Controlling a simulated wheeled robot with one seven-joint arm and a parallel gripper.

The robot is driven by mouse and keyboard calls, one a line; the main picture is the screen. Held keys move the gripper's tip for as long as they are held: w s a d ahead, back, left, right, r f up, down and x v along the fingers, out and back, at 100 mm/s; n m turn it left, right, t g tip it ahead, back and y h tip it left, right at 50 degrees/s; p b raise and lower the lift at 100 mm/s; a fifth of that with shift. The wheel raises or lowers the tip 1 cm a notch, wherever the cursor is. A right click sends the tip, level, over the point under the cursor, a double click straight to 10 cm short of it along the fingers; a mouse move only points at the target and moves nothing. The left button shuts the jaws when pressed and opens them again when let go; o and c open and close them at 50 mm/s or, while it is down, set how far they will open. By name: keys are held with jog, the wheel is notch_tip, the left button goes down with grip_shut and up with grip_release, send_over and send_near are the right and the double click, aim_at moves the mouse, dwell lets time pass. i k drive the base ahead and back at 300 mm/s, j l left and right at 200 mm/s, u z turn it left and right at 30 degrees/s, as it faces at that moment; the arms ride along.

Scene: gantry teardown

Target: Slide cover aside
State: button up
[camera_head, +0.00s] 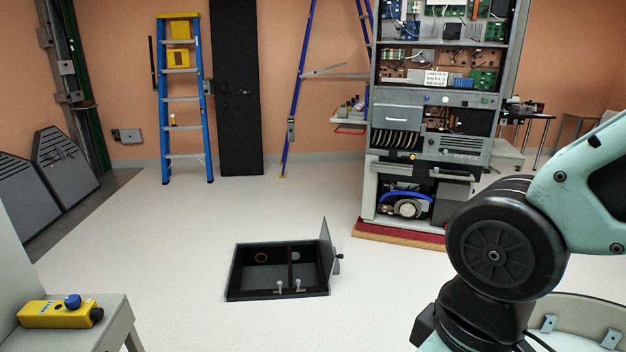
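A dark rectangular floor box (246,290) is set in the pale floor near the middle of the view. A grey panel (326,248), which looks like its cover, stands upright along the box's right edge. A small dark knob or latch sticks out from the panel's right side. Inside the box I see a divider, a round opening and two small light fittings near the front. My arm fills the lower right, well apart from the box. My gripper is outside the view.
A tall electronics rack (440,110) stands on a red and wood base behind the box. A blue ladder (184,110) leans at the back wall. A yellow control box (60,313) lies on a grey table (112,318) at lower left. The floor around the box is clear.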

aim_at(389, 116)
jog(key=i+u, duration=0.2)
jog(key=i, duration=0.75)
jog(key=i+u, duration=0.2)
jog(key=i, duration=0.75)
jog(key=i+j+z, duration=0.1)
jog(key=i+z, duration=0.2)
jog(key=i, duration=0.25)
jog(key=i+j+z, duration=0.35)
jog(key=i, duration=0.2)
jog(key=i+j+z, duration=0.3)
jog(key=i, duration=0.25)
